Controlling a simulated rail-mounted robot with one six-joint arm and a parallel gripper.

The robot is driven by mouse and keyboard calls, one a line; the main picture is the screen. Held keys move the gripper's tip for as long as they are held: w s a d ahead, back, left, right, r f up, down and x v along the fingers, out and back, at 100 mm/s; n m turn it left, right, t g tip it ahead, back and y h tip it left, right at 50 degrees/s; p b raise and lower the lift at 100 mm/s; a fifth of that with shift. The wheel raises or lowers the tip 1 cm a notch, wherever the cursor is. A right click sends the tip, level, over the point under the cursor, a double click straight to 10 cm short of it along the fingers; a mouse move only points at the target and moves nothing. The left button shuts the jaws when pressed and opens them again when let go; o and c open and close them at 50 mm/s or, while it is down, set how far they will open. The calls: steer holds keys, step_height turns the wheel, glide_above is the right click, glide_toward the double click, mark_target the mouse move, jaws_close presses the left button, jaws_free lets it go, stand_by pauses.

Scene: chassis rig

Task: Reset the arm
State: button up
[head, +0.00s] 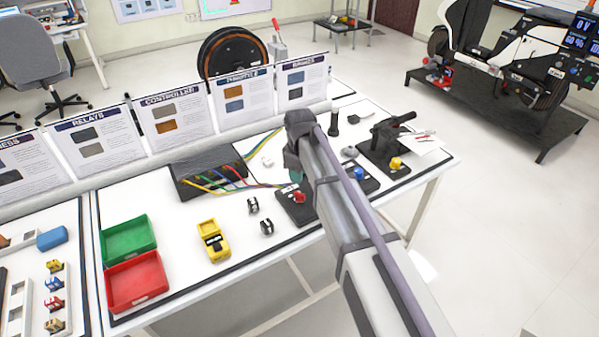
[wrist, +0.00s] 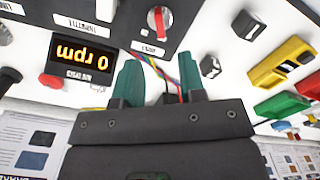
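My arm reaches in from the lower right of the head view, over the white workbench (head: 180,200). My gripper (wrist: 160,78) shows two teal fingers in the wrist view. They stand apart with nothing clearly held between them, and coloured wires show behind the gap. In the head view the wrist hides most of the gripper; only a small teal bit of it (head: 295,175) shows below the wrist, above the bench near the red-knob module.
A red knob module (head: 299,197) and a black box with coloured wires (head: 205,170) lie close to the gripper. Green (head: 128,239) and red (head: 136,282) trays and a yellow tester (head: 213,240) are on the left. Upright placards (head: 180,115) line the back. A black clamp stand (head: 388,140) is right.

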step_height(320, 180, up, 2)
steer(key=shift+r+p, duration=0.1)
steer(key=shift+p, duration=0.2)
steer(key=s+d+m, duration=1.2)
steer(key=s+d, duration=0.7)
steer(key=s, duration=0.3)
steer(key=shift+d+m, duration=0.3)
steer(key=shift+m, duration=0.1)
